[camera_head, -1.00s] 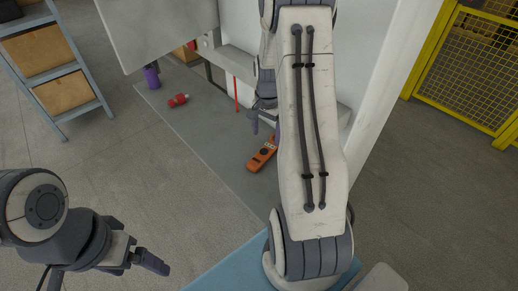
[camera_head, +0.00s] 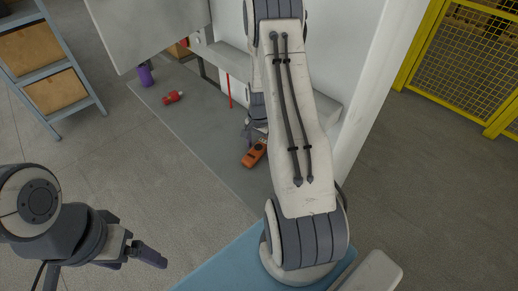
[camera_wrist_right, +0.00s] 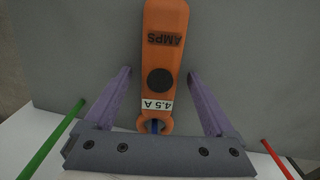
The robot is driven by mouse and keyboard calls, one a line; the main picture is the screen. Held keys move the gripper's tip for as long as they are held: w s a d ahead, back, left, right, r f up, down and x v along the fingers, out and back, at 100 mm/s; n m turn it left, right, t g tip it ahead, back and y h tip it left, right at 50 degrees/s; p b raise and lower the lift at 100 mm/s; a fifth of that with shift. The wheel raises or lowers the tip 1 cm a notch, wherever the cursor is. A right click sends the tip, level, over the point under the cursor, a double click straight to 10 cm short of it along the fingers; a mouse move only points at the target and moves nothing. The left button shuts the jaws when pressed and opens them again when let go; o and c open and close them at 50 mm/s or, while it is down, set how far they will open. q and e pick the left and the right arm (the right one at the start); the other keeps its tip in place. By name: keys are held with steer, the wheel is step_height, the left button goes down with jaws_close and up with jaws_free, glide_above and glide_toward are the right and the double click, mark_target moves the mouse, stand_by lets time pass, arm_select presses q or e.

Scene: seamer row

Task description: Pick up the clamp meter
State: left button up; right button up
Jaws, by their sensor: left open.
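In the right wrist view the clamp meter (camera_wrist_right: 164,50) shows "AMPS" and "4.5 A" labels, and points toward the palm. My right gripper (camera_wrist_right: 159,75) is open, with a purple finger on either side of the meter and a gap on each side. In the head view my right gripper (camera_head: 250,130) is partly hidden by my arm, just beyond the meter. My left gripper (camera_head: 136,238) is open and empty at the lower left, away from the bench.
A red object (camera_head: 173,98) and a purple cylinder (camera_head: 145,76) stand or lie farther left on the bench surface. A thin red rod (camera_head: 229,92) rises near the white machine. A shelf with boxes (camera_head: 57,92) is at left, a yellow mesh fence (camera_head: 465,60) at right.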

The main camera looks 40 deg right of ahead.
jaws_close()
steer(key=shift+r, duration=0.1)
